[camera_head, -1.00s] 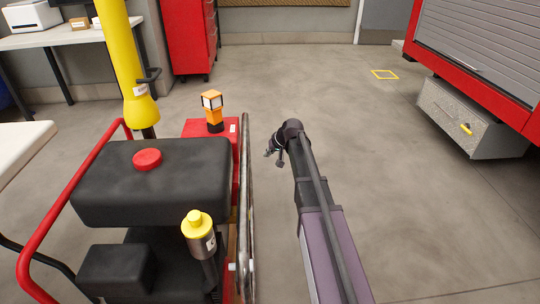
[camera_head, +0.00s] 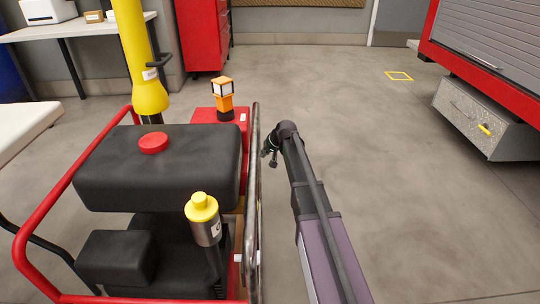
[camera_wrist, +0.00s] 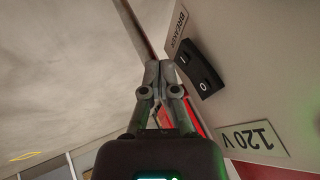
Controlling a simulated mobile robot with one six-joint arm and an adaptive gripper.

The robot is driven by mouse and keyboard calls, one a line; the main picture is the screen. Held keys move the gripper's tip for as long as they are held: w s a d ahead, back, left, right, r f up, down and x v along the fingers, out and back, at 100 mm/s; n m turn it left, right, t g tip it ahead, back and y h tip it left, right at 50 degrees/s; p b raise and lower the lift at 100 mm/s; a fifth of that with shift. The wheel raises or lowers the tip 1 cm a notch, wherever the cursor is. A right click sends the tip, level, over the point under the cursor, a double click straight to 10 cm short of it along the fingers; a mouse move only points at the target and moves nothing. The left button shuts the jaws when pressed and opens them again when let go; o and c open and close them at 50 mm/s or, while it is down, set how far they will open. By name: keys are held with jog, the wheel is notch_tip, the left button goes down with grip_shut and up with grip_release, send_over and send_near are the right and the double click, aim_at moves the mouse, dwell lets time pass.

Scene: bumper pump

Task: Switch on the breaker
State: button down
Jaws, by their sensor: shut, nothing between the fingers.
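The breaker (camera_wrist: 200,68) is a black rocker switch marked I and O on a pale panel. In the wrist view it lies just right of my fingertips, beside a label reading BREAKER (camera_wrist: 178,28). My gripper (camera_wrist: 161,68) is shut, with its fingertips together and nothing between them. Its tips are close to the switch's left edge in the picture; I cannot tell whether they touch it. In the head view my gripper (camera_head: 268,155) is just right of the pump machine's metal rail (camera_head: 252,190). The breaker is hidden in that view.
The pump machine has a red tube frame (camera_head: 68,190), a black top with a red cap (camera_head: 153,143), and an orange lamp (camera_head: 223,95). A 120V label (camera_wrist: 252,138) is on the panel below the breaker. Open floor (camera_head: 400,180) lies to the right.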

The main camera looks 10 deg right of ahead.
jog(key=shift+w+a+f, duration=0.1)
jog(key=shift+a, duration=0.45)
jog(key=shift+a+f, duration=0.1)
jog(key=shift+a, duration=0.2)
